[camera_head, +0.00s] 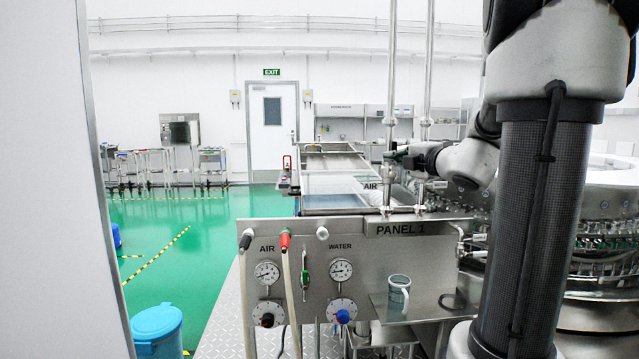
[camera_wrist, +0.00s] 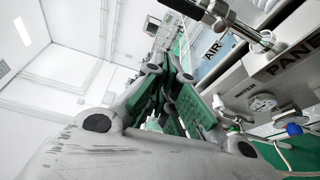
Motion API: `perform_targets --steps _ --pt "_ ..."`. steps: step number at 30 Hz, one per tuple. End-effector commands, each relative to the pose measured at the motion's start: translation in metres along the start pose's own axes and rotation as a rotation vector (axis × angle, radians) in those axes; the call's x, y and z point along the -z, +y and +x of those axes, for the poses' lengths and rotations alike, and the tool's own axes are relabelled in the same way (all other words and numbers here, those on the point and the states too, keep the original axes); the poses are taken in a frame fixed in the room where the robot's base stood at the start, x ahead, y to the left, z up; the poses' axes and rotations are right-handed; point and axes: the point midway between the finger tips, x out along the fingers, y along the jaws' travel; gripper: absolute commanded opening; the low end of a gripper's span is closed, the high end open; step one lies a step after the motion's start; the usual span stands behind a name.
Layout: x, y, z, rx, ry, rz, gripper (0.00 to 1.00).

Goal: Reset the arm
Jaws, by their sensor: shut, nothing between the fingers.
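My arm reaches in from the right of the head view and bends behind its dark upright link. My gripper (camera_head: 396,158) is small there, above and behind the top edge of the steel panel marked PANEL 1 (camera_head: 350,260), beside the vertical pipes. In the wrist view my gripper (camera_wrist: 172,75) fills the middle, its grey linkage and green pads drawn together. It is shut and I see nothing held. The panel also shows tilted at the right of the wrist view (camera_wrist: 232,90), apart from the fingers.
The panel carries an air gauge (camera_head: 267,272), a water gauge (camera_head: 341,271) and hoses. A metal mug (camera_head: 399,292) stands on its small shelf. The round washer (camera_head: 610,205) is at the right. A blue bin (camera_head: 157,328) stands at lower left. Green floor at left is mostly clear.

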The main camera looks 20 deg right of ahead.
Motion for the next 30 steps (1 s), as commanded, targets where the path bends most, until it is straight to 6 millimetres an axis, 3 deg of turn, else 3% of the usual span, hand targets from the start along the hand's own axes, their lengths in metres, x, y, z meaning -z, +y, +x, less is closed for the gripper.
perform_targets --steps 4,7,10,13,17,20,23,25,26,30 --pt "0.000 0.000 0.000 0.000 0.000 -0.024 0.00" --pt "0.000 0.000 0.000 -0.001 0.001 -0.146 0.00" --pt "0.009 -0.015 -0.005 0.037 0.054 -0.439 0.00" --pt "0.028 -0.055 -0.024 0.106 0.203 -0.854 0.00" --pt "0.064 -0.105 -0.069 0.110 0.508 -1.455 0.00" --pt "0.097 -0.137 -0.114 -0.018 0.825 -1.931 0.00" --pt "0.123 -0.161 -0.167 -0.301 1.192 -2.389 0.00" --pt "0.131 -0.173 -0.203 -0.585 1.448 -2.654 0.00" --pt "0.132 -0.175 -0.216 0.681 -1.461 2.583 0.00" --pt "0.126 -0.175 -0.265 0.891 -1.229 1.860 0.00"
